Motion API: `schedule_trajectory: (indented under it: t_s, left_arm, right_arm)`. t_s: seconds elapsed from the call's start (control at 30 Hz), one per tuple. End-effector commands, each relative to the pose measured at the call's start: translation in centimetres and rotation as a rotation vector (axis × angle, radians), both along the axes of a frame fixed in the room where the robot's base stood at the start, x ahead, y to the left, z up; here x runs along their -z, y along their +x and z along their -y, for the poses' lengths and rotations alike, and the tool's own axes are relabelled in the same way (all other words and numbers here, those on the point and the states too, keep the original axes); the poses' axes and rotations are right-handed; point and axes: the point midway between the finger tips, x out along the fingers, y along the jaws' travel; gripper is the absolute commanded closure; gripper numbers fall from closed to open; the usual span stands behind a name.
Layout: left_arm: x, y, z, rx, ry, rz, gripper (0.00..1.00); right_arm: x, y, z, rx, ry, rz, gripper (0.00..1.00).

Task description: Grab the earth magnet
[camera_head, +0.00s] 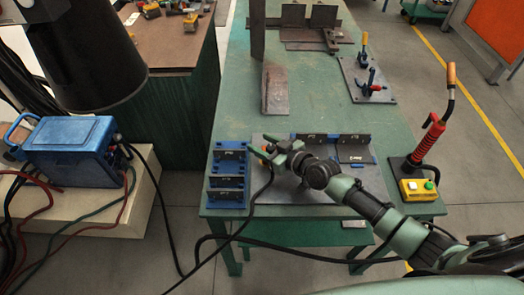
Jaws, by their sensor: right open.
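My right arm comes in from the lower right, and its gripper (264,150) is over the left part of the grey plate at the front of the green table. The gripper is open. A small dark piece with a reddish-orange spot shows at its fingertips, and a black cable runs from there down to the left. This may be the earth magnet, but it is too small and too covered by the gripper to be sure. I cannot tell whether the fingers touch it. My left gripper is not in view.
A blue slotted rack (229,178) stands left of the gripper. Dark upright plates (354,148) stand behind my arm. A red-handled torch (433,137) and a yellow button box (417,189) are at right. A blue welding machine (70,150) stands at left. The mid-table is mostly clear.

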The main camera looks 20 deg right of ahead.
Motion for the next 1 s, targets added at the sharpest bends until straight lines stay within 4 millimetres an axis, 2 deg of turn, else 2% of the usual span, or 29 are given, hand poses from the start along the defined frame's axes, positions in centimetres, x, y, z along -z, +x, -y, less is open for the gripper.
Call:
schedule_trajectory:
  t_s: [0.13, 0.17, 0.33, 0.47, 1.0]
  left_arm:
    - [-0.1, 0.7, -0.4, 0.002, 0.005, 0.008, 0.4]
    - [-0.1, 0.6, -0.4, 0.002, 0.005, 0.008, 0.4]
    - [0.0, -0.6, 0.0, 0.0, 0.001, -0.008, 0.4]
    - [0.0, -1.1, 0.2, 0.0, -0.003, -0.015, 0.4]
    - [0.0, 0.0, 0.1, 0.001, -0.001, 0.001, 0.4]
  right_arm:
    - [0.1, -0.1, 0.0, 0.0, -0.001, -0.003, 0.5]
    - [0.1, -0.1, 0.0, 0.0, -0.001, -0.003, 0.52]
    - [0.1, -0.1, 0.0, -0.001, -0.001, -0.003, 1.0]
    - [0.2, -0.1, 0.0, -0.001, -0.002, -0.005, 1.0]
    - [0.5, -0.3, 0.0, -0.003, -0.005, -0.011, 1.0]
